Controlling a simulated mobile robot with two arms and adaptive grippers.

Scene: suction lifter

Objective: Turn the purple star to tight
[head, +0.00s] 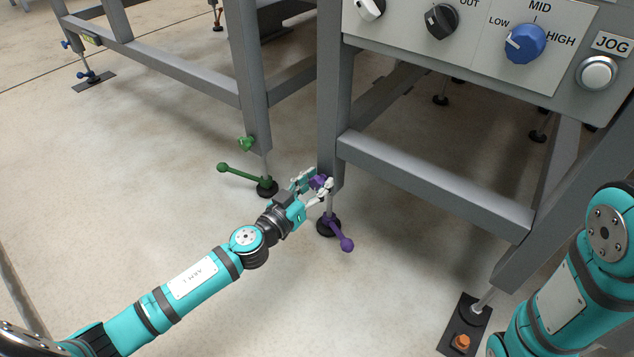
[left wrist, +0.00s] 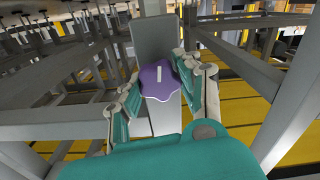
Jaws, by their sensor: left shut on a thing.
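The purple star (head: 319,181) is a lobed knob on the grey leg of the machine frame, low down above the foot. In the left wrist view the purple star (left wrist: 158,82) faces me, with a short white mark on it standing nearly upright. My left gripper (head: 317,187) is at the knob with one finger on each side, shut on it; its fingers also flank it in the left wrist view (left wrist: 158,98). The fingers hide part of the knob in the head view. My right arm shows at the right, but its gripper is out of view.
A purple lever (head: 337,233) sticks out from the foot just below the knob. A green lever (head: 240,175) and green star (head: 246,143) are on the neighbouring leg. A control panel (head: 480,45) is above right. The floor at left is clear.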

